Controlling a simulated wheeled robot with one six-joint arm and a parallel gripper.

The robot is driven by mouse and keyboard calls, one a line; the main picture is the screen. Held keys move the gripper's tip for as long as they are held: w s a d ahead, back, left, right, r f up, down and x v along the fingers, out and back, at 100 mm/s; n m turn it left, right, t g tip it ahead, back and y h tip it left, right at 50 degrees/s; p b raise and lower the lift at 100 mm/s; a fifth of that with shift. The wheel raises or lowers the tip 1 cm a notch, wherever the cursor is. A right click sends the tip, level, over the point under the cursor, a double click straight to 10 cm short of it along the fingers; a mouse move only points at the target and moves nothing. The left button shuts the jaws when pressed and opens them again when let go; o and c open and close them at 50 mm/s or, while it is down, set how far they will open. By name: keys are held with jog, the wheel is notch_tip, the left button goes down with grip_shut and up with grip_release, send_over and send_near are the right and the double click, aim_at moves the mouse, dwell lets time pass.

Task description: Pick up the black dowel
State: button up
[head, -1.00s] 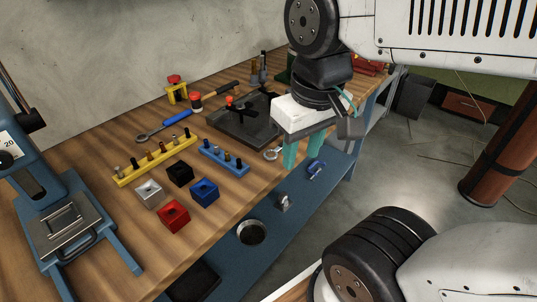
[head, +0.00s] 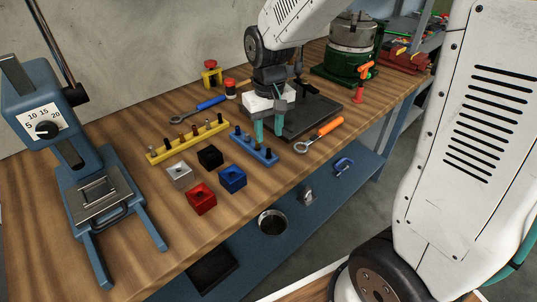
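Several small dowels stand upright in a yellow rack (head: 188,142) and a blue rack (head: 253,147). A black-looking dowel (head: 219,118) stands at the far right end of the yellow rack. The blue rack also holds dark dowels, one (head: 268,154) at its near right end; their exact colours are hard to tell at this size. My gripper (head: 268,132) points down with its two teal fingers apart and nothing visible between them. It is just beyond the blue rack in the picture, with a finger partly in front of the dark board; its height is unclear.
Grey (head: 179,175), black (head: 210,158), red (head: 201,200) and blue (head: 232,180) blocks sit in front of the racks. A dark board (head: 322,115) and an orange-handled wrench (head: 322,134) lie right of them. A blue press (head: 85,170) stands left. The near-left bench is bare.

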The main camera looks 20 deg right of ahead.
aim_at(269, 149)
notch_tip(269, 149, down, 6)
jog(key=shift+s+a+r, duration=0.1)
jog(key=shift+s, duration=0.05)
grip_shut()
